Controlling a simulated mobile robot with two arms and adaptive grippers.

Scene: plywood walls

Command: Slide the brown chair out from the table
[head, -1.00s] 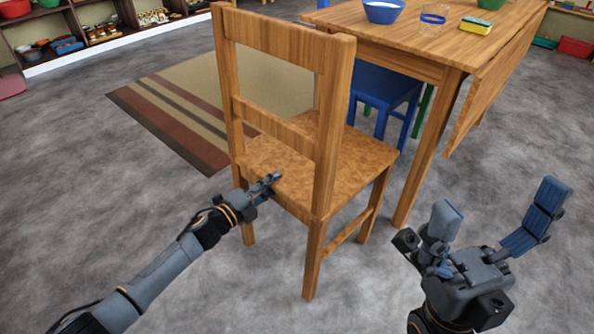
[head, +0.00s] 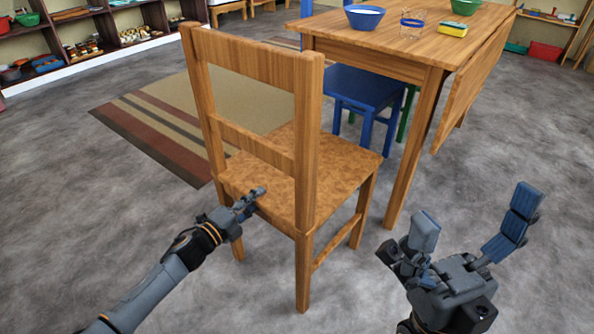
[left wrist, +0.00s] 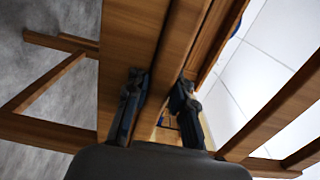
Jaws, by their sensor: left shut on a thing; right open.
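The brown chair (head: 290,165) stands upright in the middle of the head view, its slatted back toward me, apart from the wooden table (head: 400,55). My left gripper (head: 250,203) is at the near edge of the chair seat, below the back's lower slat. In the left wrist view its two fingers (left wrist: 157,108) are shut on a wooden part of the chair, seen from below. My right gripper (head: 478,238) is open and empty over the floor, right of the chair. The far chair legs are partly hidden.
On the table are a blue bowl (head: 365,16), a glass (head: 411,23) and a yellow sponge (head: 453,29). A striped rug (head: 165,120) lies left. Shelves stand behind. Grey floor near me is free.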

